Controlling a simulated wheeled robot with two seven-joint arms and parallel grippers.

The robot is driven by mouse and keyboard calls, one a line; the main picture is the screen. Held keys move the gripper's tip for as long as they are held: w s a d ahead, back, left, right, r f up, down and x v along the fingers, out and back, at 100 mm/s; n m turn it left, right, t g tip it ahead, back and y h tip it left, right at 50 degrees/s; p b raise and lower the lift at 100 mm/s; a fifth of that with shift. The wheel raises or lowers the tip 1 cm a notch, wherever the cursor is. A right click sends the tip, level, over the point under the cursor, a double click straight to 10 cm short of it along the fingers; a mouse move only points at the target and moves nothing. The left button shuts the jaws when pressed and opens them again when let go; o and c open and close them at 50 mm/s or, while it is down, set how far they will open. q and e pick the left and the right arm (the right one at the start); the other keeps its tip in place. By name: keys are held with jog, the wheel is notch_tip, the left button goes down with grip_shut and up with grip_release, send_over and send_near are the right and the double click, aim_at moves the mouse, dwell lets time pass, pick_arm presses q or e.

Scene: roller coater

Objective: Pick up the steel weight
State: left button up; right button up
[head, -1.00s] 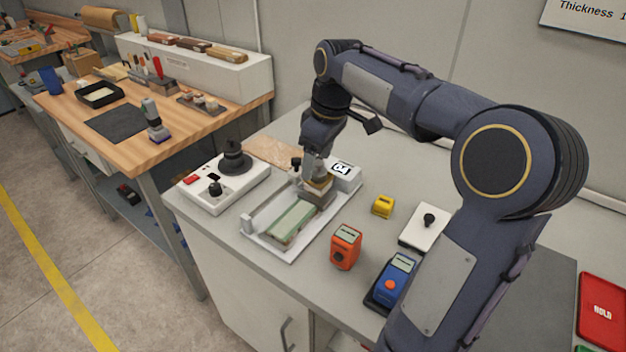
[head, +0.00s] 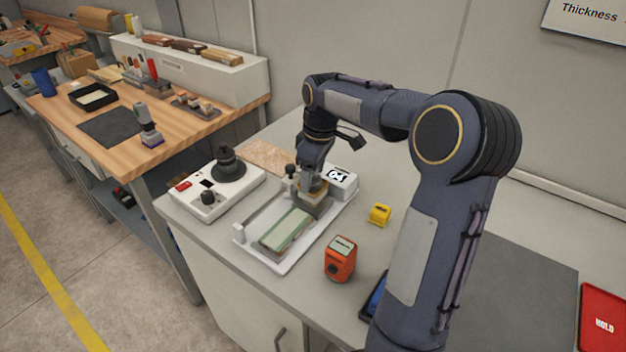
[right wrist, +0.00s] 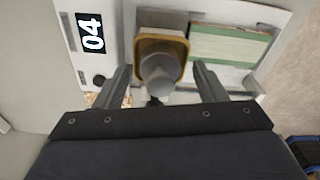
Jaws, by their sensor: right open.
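The steel weight (right wrist: 158,72) appears to be the grey, round-topped piece seated in a yellow-brown holder on the coater in the right wrist view. In the head view the right gripper (head: 312,178) points down at the coater's far end. My left gripper is not in view.
The coater's white tray (head: 272,262) holds a green plate (head: 287,229). A control unit with a black knob (head: 208,197), a yellow block (head: 379,214) and an orange device (head: 340,258) are nearby.

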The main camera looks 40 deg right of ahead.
jog(key=c, duration=1.3)
jog(key=shift+r, duration=0.15)
